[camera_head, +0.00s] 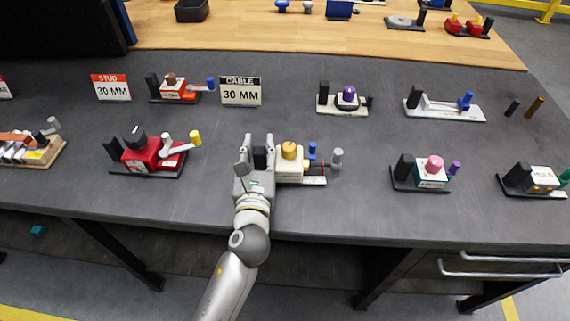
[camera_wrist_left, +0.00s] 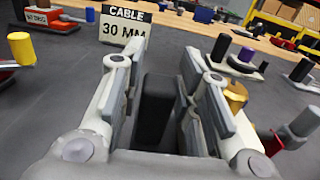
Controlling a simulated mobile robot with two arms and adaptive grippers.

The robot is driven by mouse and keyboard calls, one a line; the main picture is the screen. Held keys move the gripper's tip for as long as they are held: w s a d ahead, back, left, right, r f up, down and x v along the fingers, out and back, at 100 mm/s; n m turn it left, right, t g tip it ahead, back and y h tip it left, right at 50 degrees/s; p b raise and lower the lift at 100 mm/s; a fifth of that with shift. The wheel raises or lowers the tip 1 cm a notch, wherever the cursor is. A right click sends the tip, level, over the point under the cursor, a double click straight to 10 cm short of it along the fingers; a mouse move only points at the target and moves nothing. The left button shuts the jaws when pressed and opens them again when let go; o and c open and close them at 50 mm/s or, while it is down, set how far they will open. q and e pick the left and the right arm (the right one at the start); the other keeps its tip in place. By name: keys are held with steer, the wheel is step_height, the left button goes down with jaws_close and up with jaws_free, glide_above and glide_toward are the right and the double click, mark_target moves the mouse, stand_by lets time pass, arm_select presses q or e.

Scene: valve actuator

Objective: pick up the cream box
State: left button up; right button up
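The cream box (camera_head: 289,168) stands on the dark table near its front edge. It has a gold knob (camera_head: 289,150) on top, and a black upright block (camera_head: 261,158) stands at its left. In the left wrist view the gold knob (camera_wrist_left: 236,96) shows beyond the right finger, which hides most of the box. My left gripper (camera_head: 257,158) is at the left side of the box. Its fingers are apart, with the black block (camera_wrist_left: 155,108) between them; I see no clear grip on it. My right gripper is not in view.
A red device (camera_head: 150,155) stands to the left and a device with a pink knob (camera_head: 433,172) to the right. A "CABLE 30 MM" sign (camera_head: 240,92) stands behind.

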arm_select(q)
jaws_close()
steer(key=shift+r, duration=0.15)
step_height(320, 180, up, 9)
steer(key=shift+f, duration=4.2)
